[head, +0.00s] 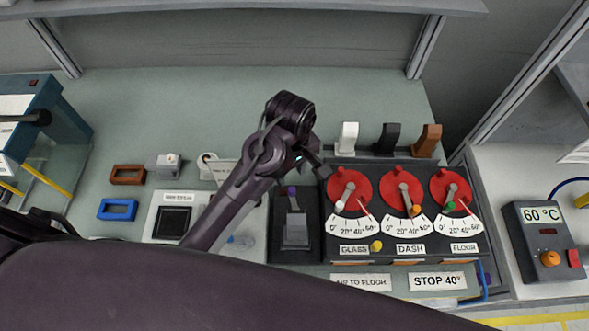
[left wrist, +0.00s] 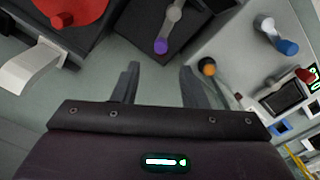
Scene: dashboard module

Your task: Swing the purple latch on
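The purple latch (head: 292,191) is a short grey lever with a purple tip, on a dark panel left of the red dials. Its purple tip points toward the back. In the left wrist view the purple tip (left wrist: 160,46) shows just beyond and between my fingers. My left gripper (head: 315,165) hangs above and behind the latch, to its right in the head view. In the left wrist view my left gripper (left wrist: 162,82) has its fingers spread, with nothing between them. It appears apart from the latch. My right gripper is not in view.
Three red dials (head: 350,188) with levers stand right of the latch. White (head: 348,138), black (head: 387,139) and brown (head: 427,140) upright pieces stand behind them. A 60 °C box (head: 541,240) is far right. The bench behind is mostly clear.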

